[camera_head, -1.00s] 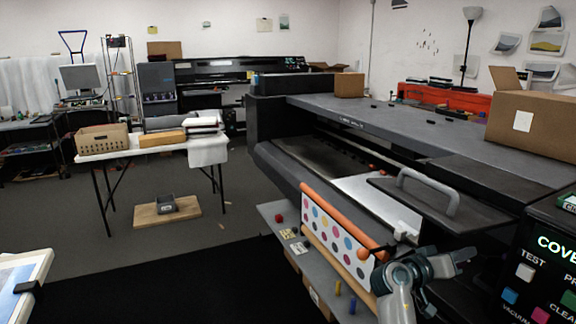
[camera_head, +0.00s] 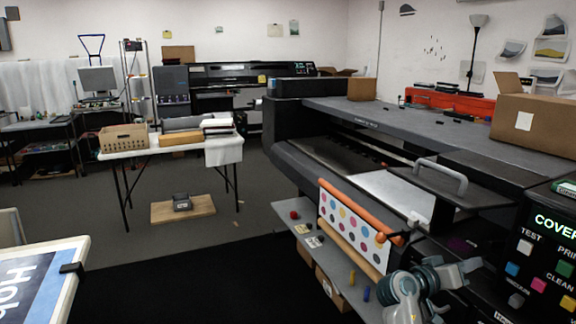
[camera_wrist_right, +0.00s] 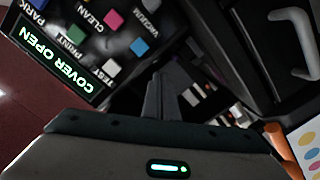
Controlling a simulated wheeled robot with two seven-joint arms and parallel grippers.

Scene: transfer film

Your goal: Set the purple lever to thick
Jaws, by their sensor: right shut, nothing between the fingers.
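My right gripper (camera_head: 474,268) is shut and empty, in front of the large flatbed printer (camera_head: 430,122). In the right wrist view its closed fingers (camera_wrist_right: 166,92) point toward the printer's dark front, next to the button panel (camera_wrist_right: 95,45). A small dark purple patch (camera_head: 461,244) shows on the printer's front, above and apart from the gripper; it may be the purple lever, but its shape and setting are too dark to tell. No thick marking is readable. My left gripper is not in view.
A panel reading COVER OPEN (camera_head: 545,240) stands at the right. A grey-handled lid (camera_head: 440,180) and an orange roller with a dotted sheet (camera_head: 350,221) are near my right arm. A print table (camera_head: 78,262) is at lower left. Dark floor between is clear.

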